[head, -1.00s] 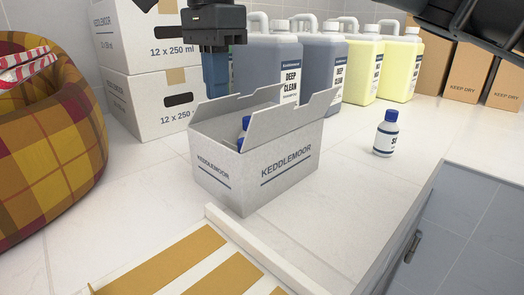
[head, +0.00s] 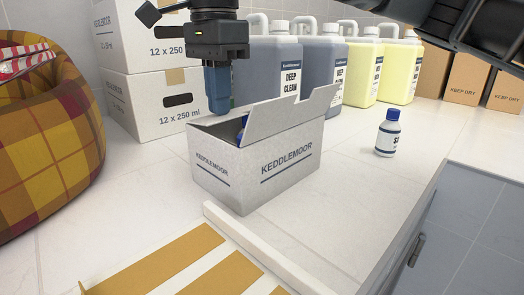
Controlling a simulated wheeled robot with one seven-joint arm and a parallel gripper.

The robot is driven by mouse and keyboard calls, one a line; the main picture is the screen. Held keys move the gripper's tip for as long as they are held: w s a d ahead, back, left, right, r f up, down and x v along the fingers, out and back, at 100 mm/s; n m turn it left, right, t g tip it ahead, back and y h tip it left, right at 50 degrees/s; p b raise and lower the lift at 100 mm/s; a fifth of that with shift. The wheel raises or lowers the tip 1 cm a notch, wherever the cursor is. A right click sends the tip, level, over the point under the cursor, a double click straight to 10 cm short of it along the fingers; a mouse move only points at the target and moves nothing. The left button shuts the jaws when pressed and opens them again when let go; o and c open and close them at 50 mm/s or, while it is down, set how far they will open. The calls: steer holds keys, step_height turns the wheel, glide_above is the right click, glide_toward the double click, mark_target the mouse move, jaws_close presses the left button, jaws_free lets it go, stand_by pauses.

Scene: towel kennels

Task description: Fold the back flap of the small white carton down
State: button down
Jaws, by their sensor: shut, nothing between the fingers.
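The small white carton (head: 278,168) marked KEDDLEMOOR stands upright on the pale counter. Its near flap (head: 290,112) stands up and hides much of the opening. A blue bottle cap (head: 243,120) shows inside at the left. The back flap (head: 205,122) shows only as a low strip along the far rim, partly behind my fingers; its exact angle is hard to tell. My gripper (head: 217,106) points down at the back left of the carton, shut and empty, with its fingertips at the back flap. I cannot tell whether they touch it.
Large grey-blue jugs (head: 273,62) and yellow jugs (head: 402,70) stand close behind. Two big white boxes (head: 155,103) are stacked at back left. A small white bottle (head: 387,133) stands right. A plaid basket (head: 45,140) is at left.

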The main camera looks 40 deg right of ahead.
steer(key=shift+f, duration=0.25)
steer(key=shift+r, duration=0.1)
step_height(320, 180, up, 8)
steer(key=p, duration=0.5)
stand_by(0.7)
